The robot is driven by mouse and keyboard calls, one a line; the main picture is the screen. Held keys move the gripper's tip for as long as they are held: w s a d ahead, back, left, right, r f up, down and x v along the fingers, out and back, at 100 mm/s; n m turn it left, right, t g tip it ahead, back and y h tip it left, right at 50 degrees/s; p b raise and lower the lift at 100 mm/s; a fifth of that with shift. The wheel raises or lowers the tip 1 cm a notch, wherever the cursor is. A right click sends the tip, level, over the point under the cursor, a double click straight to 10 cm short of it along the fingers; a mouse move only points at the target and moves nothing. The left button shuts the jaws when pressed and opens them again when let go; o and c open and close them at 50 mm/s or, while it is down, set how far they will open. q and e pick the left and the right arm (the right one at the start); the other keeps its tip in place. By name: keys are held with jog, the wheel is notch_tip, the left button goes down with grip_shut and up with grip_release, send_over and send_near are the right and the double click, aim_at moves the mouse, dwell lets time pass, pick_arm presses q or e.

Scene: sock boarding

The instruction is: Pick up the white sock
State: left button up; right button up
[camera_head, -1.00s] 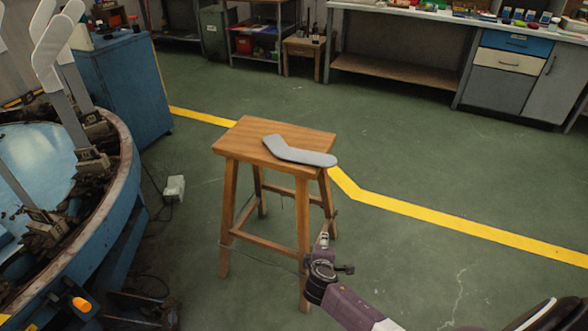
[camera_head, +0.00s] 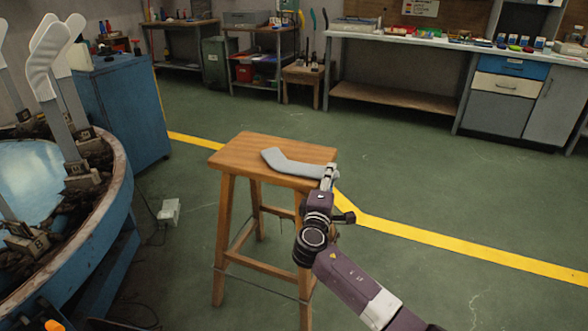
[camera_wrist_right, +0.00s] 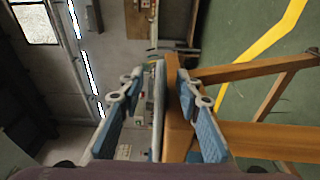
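The sock (camera_head: 288,165) looks pale grey-white and lies flat and bent on the wooden stool (camera_head: 232,153). In the right wrist view the sock (camera_wrist_right: 158,112) shows edge-on as a thin strip along the stool's seat (camera_wrist_right: 174,125). My right gripper (camera_head: 329,172) is at the seat's near right corner, by the toe end of the sock. In the right wrist view its two blue-padded fingers (camera_wrist_right: 159,76) are apart, with the sock's edge and the seat's edge between them. Whether either finger touches the sock I cannot tell. My left gripper is not in view.
A round blue machine (camera_head: 122,203) with upright white foot-shaped forms (camera_head: 45,62) stands at the left. A blue cabinet (camera_head: 120,110) is behind it. A workbench (camera_head: 400,37) lines the back. The green floor right of the stool is clear.

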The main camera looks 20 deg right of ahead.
jog(key=shift+x, duration=1.15)
jog(key=shift+f, duration=0.1)
grip_shut()
